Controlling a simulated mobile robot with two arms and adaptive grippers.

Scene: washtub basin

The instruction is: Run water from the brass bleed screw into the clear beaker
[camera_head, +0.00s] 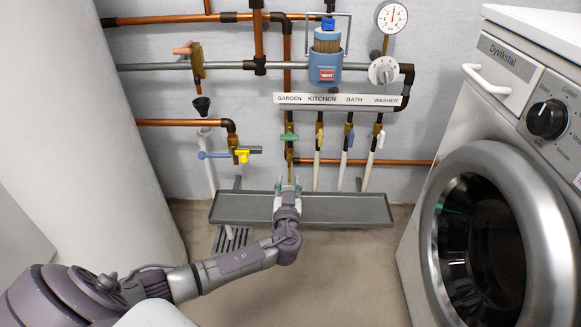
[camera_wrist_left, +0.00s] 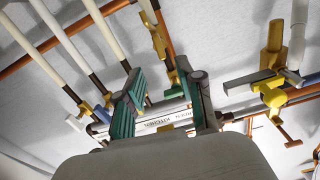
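I cannot make out a clear beaker in either view. I cannot tell which fitting is the brass bleed screw. A brass valve (camera_head: 196,62) with a copper-coloured handle is on the upper left pipe, above a black funnel (camera_head: 202,104). Another brass fitting (camera_head: 234,145) with blue and yellow handles sits lower down. My left gripper (camera_head: 288,185) is in front of the wall below the GARDEN line, at the tray. In the left wrist view its teal-padded fingers (camera_wrist_left: 165,103) stand apart with nothing seen held between them. My right gripper is not in view.
A grey tray (camera_head: 345,210) runs along the wall's foot, with a floor grate (camera_head: 232,238) in front. A washing machine (camera_head: 500,135) stands right, a white cylinder (camera_head: 95,120) left.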

